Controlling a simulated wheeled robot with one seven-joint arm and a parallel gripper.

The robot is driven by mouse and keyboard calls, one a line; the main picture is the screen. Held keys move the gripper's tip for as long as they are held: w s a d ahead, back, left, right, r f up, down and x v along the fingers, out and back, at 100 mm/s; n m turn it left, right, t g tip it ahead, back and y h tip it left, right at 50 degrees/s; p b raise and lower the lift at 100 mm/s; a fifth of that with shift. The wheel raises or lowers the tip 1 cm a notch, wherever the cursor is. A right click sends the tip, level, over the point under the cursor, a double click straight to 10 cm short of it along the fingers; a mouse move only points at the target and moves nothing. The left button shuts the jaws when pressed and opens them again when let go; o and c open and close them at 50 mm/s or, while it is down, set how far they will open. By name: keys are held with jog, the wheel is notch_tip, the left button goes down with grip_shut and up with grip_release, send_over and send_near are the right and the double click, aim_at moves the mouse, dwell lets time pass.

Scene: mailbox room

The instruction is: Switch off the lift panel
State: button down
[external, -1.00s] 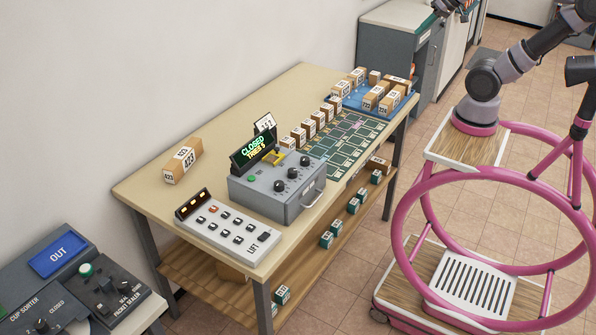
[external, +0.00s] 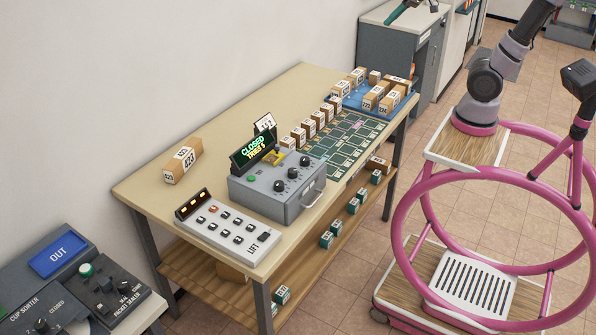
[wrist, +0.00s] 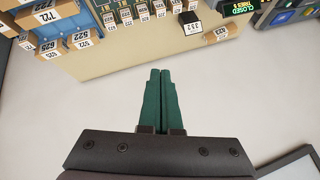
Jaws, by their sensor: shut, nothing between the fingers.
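The lift panel (external: 229,228) is a white slanted box marked LIFT at the near left end of the table. Its small display windows glow orange along the far left edge. Several dark buttons, one of them reddish, and a larger dark switch (external: 264,236) near the LIFT label sit on its face. My gripper (wrist: 160,72) shows in the wrist view with its green fingers together and empty, over the table's edge and pale wall, apart from the panel.
A grey control box (external: 277,190) with a CLOSED display stands right beside the panel. A numbered parcel (external: 183,163) lies behind on the table (external: 150,190). A green sorting mat (external: 346,140) and a blue tray (external: 400,110) of boxes fill the far end.

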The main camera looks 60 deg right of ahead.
jog(key=w+a+f+n+y, duration=0.2)
jog(key=w+a, duration=1.1)
jog(key=a, duration=0.3)
jog(key=w+a+f+n+y, duration=0.15)
jog(key=a+f, duration=0.25)
jog(key=a, duration=0.6)
jog(key=w+a+f+n, duration=0.1)
jog(key=w+a+f, duration=0.2)
jog(key=a, duration=0.6)
jog(key=n+g+y, duration=0.2)
jog(key=g+y, duration=0.1)
send_over(267, 236)
notch_tip(267, 236, down, 25)
jog(key=shift+d+r, duration=0.15)
jog(key=shift+d, duration=0.25)
jog(key=shift+a+f, duration=0.15)
jog(key=shift+f, duration=1.3)
jog(key=shift+a+f, duration=0.2)
jog(key=shift+f, duration=1.25)
jog(key=shift+a+f, duration=0.15)
jog(key=shift+f, duration=1.3)
jog(key=shift+f, duration=0.2)
